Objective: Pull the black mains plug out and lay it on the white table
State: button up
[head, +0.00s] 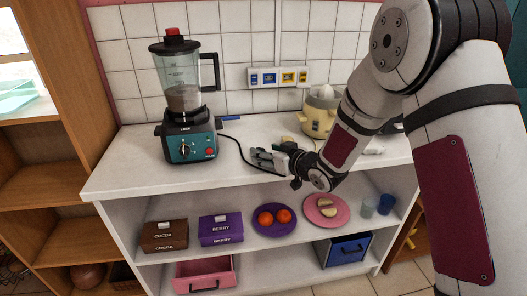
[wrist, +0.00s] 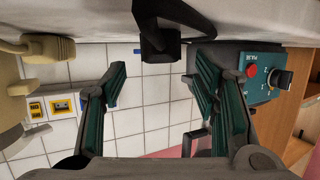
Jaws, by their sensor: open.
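The black mains plug (wrist: 157,32) shows at the top middle of the wrist view, against the white table (wrist: 230,14), which appears inverted there. My gripper (wrist: 160,76) is open, its teal-lined fingers apart on either side of the picture. The plug appears between and just past the fingertips, with nothing gripped. In the head view my gripper (head: 258,157) is low over the white table (head: 130,160), and I cannot pick the plug out behind it. A black cord (head: 238,147) runs from the blender toward my gripper.
The teal blender (head: 190,140) stands left of my gripper; a yellow juicer (head: 318,122) stands behind right. No plug shows in the wall socket panel (head: 278,77). The front left table top is clear.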

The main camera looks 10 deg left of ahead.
jog(key=s+d+r+m+g+h+p, duration=0.1)
jog(key=s+d+r+m+h+p, duration=0.3)
jog(key=s+d+r, duration=0.6)
jog(key=s+d+r+m+h+p, duration=0.1)
jog(key=s+d+r+h, duration=0.4)
jog(key=s+d+r, duration=0.55)
jog(key=s+d+r+m+g+p, duration=0.1)
jog(key=s+d+r+g+p, duration=0.1)
jog(key=s, duration=1.1)
jog(key=s+d+r+m+g+p, duration=0.2)
jog(key=s+g+p, duration=0.1)
jog(key=s, duration=1)
jog(key=shift+s+d+g+h, duration=0.25)
jog(key=shift+s+g+h, duration=0.05)
jog(key=shift+s+g, duration=0.1)
